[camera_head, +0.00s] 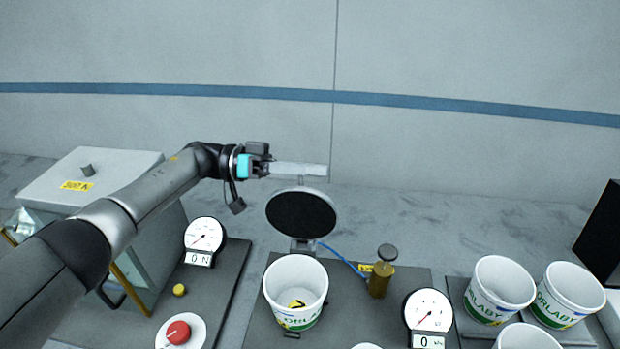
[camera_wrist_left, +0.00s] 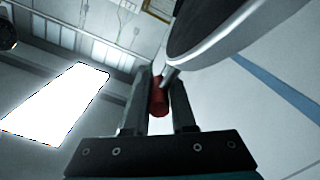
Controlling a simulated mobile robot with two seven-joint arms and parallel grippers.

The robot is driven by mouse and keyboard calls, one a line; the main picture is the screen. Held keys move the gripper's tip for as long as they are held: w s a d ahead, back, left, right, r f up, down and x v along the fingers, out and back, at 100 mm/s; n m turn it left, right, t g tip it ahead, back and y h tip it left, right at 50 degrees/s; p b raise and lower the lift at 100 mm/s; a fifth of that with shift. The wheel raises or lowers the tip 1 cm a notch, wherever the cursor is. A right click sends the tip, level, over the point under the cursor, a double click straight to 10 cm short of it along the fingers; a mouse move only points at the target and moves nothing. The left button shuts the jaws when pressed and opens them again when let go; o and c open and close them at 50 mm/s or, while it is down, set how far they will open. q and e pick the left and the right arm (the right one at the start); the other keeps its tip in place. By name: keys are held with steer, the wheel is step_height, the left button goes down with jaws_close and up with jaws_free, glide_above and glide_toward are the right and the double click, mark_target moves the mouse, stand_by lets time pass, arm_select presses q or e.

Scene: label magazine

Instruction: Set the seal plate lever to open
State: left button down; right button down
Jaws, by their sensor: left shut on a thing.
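The seal plate (camera_head: 301,214) is a round black disc with a grey rim, standing tilted up above a white tub (camera_head: 297,318). In the left wrist view the plate (camera_wrist_left: 215,35) shows as a large dark disc at upper right. The lever has a red grip (camera_wrist_left: 160,102) on a grey rod running up toward the plate. My left gripper (camera_head: 320,170) is above the plate in the head view, its fingers pointing right. In the wrist view the left fingers (camera_wrist_left: 161,90) are shut on the red grip. The grip is hidden in the head view. My right gripper is not in view.
Labelled white tubs (camera_head: 500,283) stand at lower right. A brass post with a dark knob (camera_head: 380,279), two dials (camera_head: 205,235) (camera_head: 428,311) and a red button (camera_head: 178,332) are in front. A grey box (camera_head: 115,170) is at left. A black block (camera_head: 603,235) stands far right.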

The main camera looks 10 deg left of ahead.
arm_select(q)
steer(key=shift+f, duration=0.2)
steer(key=c, duration=0.8)
jaws_free()
steer(key=shift+w+r, duration=0.1)
steer(key=shift+o, duration=0.2)
steer(key=a+b, duration=0.7)
steer(key=a, duration=0.8)
steer(key=shift+w, duration=0.25)
